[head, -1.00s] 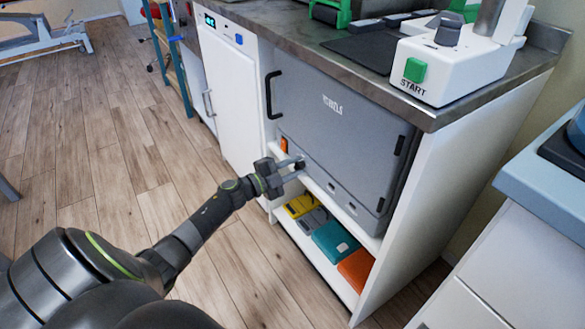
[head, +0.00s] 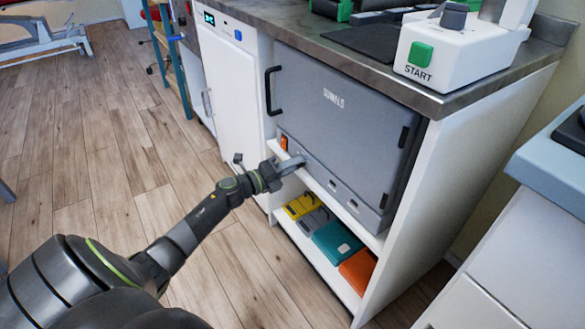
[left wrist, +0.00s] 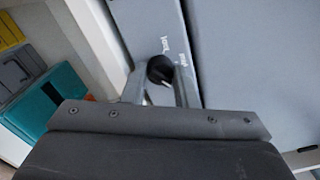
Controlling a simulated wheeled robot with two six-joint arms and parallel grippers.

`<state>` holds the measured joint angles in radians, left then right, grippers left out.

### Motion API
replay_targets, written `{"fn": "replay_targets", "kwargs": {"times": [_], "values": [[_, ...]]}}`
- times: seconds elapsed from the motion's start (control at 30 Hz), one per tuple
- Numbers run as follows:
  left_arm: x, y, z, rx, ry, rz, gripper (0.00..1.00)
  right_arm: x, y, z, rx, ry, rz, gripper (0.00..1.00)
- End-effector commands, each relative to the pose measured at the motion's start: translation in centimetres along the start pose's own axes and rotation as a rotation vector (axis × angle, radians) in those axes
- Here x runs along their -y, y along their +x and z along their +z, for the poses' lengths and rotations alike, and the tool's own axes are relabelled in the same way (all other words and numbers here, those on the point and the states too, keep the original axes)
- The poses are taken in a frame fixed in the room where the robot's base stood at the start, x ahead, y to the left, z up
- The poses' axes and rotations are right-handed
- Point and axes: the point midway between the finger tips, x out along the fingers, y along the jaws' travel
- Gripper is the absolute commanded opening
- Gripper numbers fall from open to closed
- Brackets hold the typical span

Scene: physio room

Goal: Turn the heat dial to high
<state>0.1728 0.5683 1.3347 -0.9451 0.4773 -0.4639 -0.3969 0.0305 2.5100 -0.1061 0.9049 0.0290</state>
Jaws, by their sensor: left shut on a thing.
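The heat dial is a small round black knob (left wrist: 160,70) with a light pointer mark, on the grey front strip of the heating cabinet (head: 340,115). My left gripper (left wrist: 160,88) has its two fingers on either side of the knob and is shut on it in the left wrist view. Small white lettering stands on the strip beside the knob; it is too small to read. In the head view my left gripper (head: 296,163) reaches the lower left of the cabinet front and hides the dial. My right gripper is not in view.
A shelf under the cabinet holds yellow, grey, teal (head: 337,243) and orange packs. A white device with a green START button (head: 420,54) stands on the counter above. A white and blue cabinet (head: 545,165) is at the right. Open wooden floor (head: 90,150) lies to the left.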

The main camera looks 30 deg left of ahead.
Motion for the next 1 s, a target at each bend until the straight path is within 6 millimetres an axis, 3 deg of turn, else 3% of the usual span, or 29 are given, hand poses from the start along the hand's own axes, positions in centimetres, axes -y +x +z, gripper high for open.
{"fn": "replay_targets", "kwargs": {"times": [0.3, 0.87, 0.9, 1.0], "values": [[-0.16, -0.06, -0.12, -0.001, 0.121, 0.001, 0.03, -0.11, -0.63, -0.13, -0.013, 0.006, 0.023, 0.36], [-0.12, -0.07, -0.10, -0.002, 0.147, 0.002, 0.04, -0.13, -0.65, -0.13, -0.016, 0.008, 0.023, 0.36], [-0.12, -0.07, -0.10, -0.002, 0.147, 0.002, 0.32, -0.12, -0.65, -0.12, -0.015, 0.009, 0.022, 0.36], [-0.10, -0.05, -0.08, -0.001, 0.146, 0.001, 0.45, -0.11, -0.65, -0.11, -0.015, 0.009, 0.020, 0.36]]}}
